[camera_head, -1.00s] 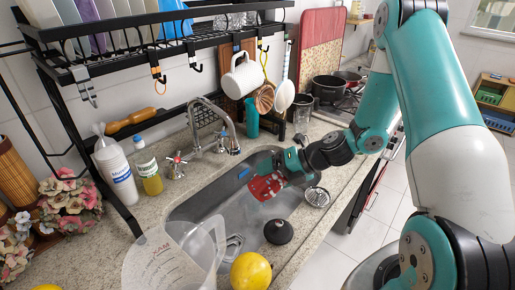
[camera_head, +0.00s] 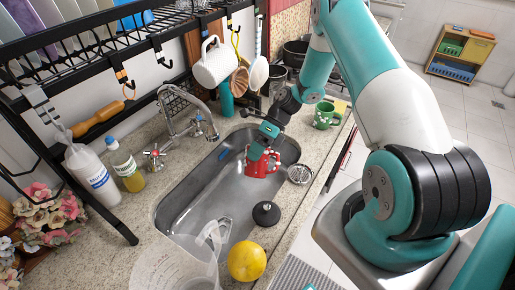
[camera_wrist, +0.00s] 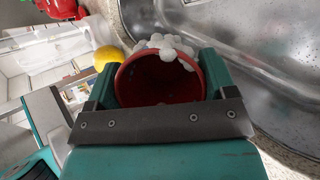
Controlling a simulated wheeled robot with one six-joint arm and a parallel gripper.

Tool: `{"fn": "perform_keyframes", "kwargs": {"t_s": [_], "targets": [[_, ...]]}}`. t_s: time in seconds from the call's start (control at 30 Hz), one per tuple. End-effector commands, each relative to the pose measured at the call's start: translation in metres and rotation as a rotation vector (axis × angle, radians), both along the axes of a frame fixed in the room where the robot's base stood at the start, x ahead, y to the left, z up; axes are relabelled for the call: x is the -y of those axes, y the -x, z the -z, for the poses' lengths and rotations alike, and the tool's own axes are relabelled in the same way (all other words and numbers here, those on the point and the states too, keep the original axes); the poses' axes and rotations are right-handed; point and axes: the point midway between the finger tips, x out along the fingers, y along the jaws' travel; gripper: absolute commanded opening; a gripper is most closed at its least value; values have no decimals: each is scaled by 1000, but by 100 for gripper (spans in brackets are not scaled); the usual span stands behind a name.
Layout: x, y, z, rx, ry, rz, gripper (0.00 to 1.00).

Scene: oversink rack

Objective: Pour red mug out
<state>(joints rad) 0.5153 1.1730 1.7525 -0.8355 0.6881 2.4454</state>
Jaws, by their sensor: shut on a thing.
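The red mug (camera_head: 262,164) with white dots hangs over the far end of the metal sink (camera_head: 205,198). My gripper (camera_head: 265,146) is shut on it from above. In the head view the mug looks roughly upright, with its handle to the right. In the wrist view the red mug's (camera_wrist: 121,78) round rim sits between my two fingers (camera_wrist: 160,82), and its inside is dark. White lumps (camera_wrist: 168,45) show at its far rim; I cannot tell whether they are in the mug or beyond it.
A yellow fruit (camera_head: 247,261) and a clear measuring jug (camera_head: 175,268) stand at the near end of the sink. A black plug (camera_head: 266,213) lies near the sink's right edge. A green mug (camera_head: 326,115) stands on the counter beyond. A black rack (camera_head: 100,60) hangs over the left side.

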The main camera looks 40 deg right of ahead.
Motion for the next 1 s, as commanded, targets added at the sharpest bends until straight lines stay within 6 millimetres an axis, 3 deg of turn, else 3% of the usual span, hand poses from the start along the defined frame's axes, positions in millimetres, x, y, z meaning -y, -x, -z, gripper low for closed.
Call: {"fn": "perform_keyframes", "kwargs": {"t_s": [0.17, 0.33, 0.5, 0.7, 1.0], "targets": [[-14, 9, -19, 129, 141, 3, 47], [-14, 9, -4, 302, 327, 3, 47], [-31, 25, -15, 409, 449, 1, 47], [-43, 36, -17, 502, 552, 3, 47], [-47, 40, -19, 541, 593, 8, 47]]}}
